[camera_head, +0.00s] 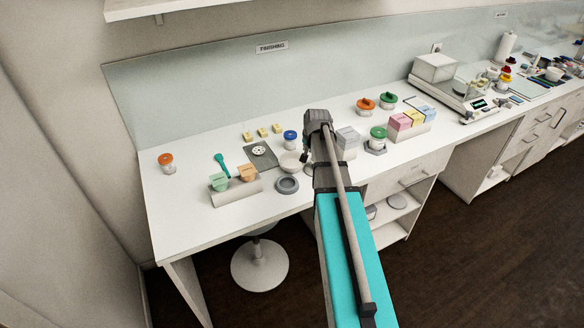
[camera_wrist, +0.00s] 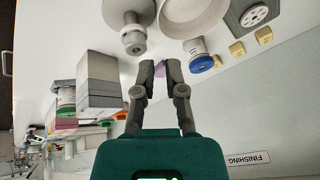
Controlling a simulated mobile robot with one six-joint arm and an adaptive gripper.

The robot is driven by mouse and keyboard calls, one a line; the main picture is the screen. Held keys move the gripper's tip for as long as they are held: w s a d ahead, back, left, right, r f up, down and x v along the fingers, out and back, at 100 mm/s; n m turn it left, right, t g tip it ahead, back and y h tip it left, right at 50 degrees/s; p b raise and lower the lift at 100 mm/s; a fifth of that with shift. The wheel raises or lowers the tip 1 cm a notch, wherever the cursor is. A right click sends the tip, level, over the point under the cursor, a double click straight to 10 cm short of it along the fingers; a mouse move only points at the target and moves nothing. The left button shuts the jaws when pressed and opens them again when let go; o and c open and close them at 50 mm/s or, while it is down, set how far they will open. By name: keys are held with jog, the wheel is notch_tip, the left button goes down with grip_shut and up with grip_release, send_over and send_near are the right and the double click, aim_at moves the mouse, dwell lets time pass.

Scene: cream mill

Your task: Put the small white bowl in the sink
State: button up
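A small off-white bowl (camera_head: 289,163) stands on the white counter, just left of my gripper (camera_head: 318,135) in the head view. A pale round bowl-like thing (camera_wrist: 196,14), cut off by the top edge in the wrist view, appears to be the same one. Another small white bowl-like thing (camera_head: 554,74) stands far right; I cannot tell which one the task means. I cannot make out a sink.
Grey blocks (camera_head: 347,137) and a green-lidded jar (camera_head: 377,139) are to the right. A stool (camera_head: 260,264) stands below the counter. The counter's left front is mostly clear.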

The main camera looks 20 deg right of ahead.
jog(key=shift+b+x, duration=3.1)
jog(key=shift+x, duration=0.65)
jog(key=shift+b+x, duration=2.35)
jog(key=shift+x, duration=0.25)
grip_shut()
jog(key=shift+r, duration=0.2)
notch_tip(320, 180, up, 10)
jog(key=p, duration=1)
jog(key=shift+f, duration=0.15)
